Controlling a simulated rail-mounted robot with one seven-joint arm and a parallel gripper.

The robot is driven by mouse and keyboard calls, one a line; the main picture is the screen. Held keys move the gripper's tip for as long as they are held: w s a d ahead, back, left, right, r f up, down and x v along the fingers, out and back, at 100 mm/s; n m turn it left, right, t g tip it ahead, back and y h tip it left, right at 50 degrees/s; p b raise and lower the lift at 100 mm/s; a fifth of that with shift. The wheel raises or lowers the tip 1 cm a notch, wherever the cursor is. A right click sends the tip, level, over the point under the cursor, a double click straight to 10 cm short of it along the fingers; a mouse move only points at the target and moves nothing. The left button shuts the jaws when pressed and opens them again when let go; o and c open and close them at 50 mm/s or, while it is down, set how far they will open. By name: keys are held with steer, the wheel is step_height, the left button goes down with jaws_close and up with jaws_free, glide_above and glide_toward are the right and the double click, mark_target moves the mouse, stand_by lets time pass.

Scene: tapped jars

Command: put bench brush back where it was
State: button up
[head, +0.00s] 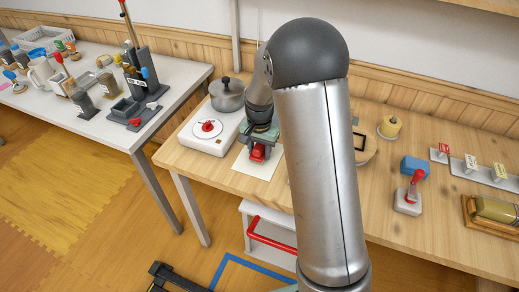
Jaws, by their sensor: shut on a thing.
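My gripper (259,141) points down over a white sheet (250,170) on the wooden bench, left of my arm. It is shut on a red thing (258,153), low over or touching the sheet. The red thing may be the bench brush, but its bristles and full shape do not show. I cannot tell whether it rests on the sheet. My forearm hides the bench's middle. No other thing in view is clearly a bench brush.
A white scale (207,140) with a red-knobbed dish and a lidded pot (228,95) stand close left of my gripper. Clear wood lies at the front right.

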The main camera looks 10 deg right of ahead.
steer(key=o, duration=0.9)
steer(key=shift+f, duration=0.1)
steer(key=shift+o, duration=0.2)
step_height(320, 180, up, 12)
steer(key=shift+f, duration=0.1)
steer(key=s+a+n, duration=0.1)
steer(key=s+n, duration=0.6)
steer(key=s, duration=2)
steer(key=shift+s+r+n, duration=0.25)
steer(key=shift+r+n, duration=0.05)
steer(key=shift+r, duration=0.05)
steer(key=shift+a, duration=0.1)
